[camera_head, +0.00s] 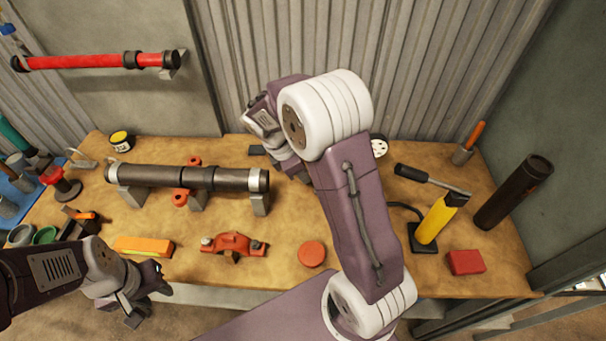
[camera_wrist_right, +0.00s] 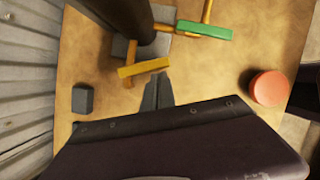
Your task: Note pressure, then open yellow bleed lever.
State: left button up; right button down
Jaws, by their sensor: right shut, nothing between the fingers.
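In the right wrist view, a yellow lever bar (camera_wrist_right: 145,68) lies across a short orange stem beside a dark pipe (camera_wrist_right: 118,22). A green bar (camera_wrist_right: 205,30) on a similar stem sits further up and right. My right gripper (camera_wrist_right: 157,78) is shut and empty; its tips appear just below the yellow bar, and contact cannot be told. In the head view my right arm hides both bars and its fingertips. A white round face with dark marks (camera_head: 380,148) shows partly behind that arm; no pressure reading is legible. My left gripper (camera_head: 148,292) is low at the bench's front edge, its jaws unclear.
A dark pipe on stands (camera_head: 187,177) lies on the bench (camera_head: 285,282). A red valve-like part (camera_head: 234,244), an orange disc (camera_head: 312,254) and a yellow-orange block (camera_head: 143,246) lie in front. A yellow torch-like tool (camera_head: 437,220) and dark cylinder (camera_head: 515,190) stand right.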

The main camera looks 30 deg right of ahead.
jog(key=d+n+p, duration=0.1)
jog(key=n, duration=0.1)
jog(key=s+d+n+t+p, duration=0.1)
jog(key=n, duration=0.1)
jog(key=d+n+t+p, duration=0.1)
jog(key=n+p, duration=0.1)
jog(key=shift+s+d+r+n, duration=0.15)
jog(key=shift+s+n, duration=0.05)
jog(key=shift+n, duration=0.1)
jog(key=shift+w+d+p, duration=0.1)
jog(key=shift+d+p, duration=0.45)
jog(key=shift+d, duration=0.3)
jog(key=shift+w, duration=0.1)
dwell(0.3)
